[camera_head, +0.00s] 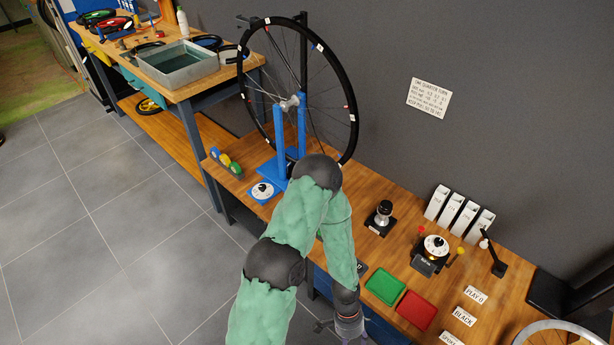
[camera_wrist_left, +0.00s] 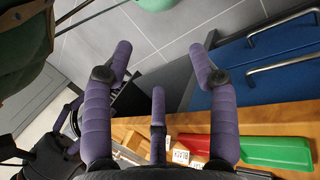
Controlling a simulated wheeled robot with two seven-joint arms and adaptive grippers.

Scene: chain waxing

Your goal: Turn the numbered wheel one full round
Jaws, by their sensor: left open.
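The numbered wheel (camera_head: 290,103) is a black-tyred spoked wheel with small white tags on its rim. It stands upright in a blue stand (camera_head: 302,130) on the wooden bench, in the head view. My left arm bends down in front of the bench, partly covering the stand's foot. My left gripper (camera_head: 348,328) is low at the bench's front edge, well apart from the wheel. In the left wrist view its purple fingers (camera_wrist_left: 160,60) are spread and empty. Dark parts with a purple piece (camera_wrist_left: 72,115) at that view's left edge may be my right gripper; its jaws are unclear.
A green tray (camera_head: 385,286) and a red tray (camera_head: 416,310) lie near the bench front, right of my gripper. A white dial (camera_head: 262,190) sits by the stand; another dial device (camera_head: 435,246) stands further right. Blue drawers (camera_wrist_left: 270,70) with metal handles are below the bench.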

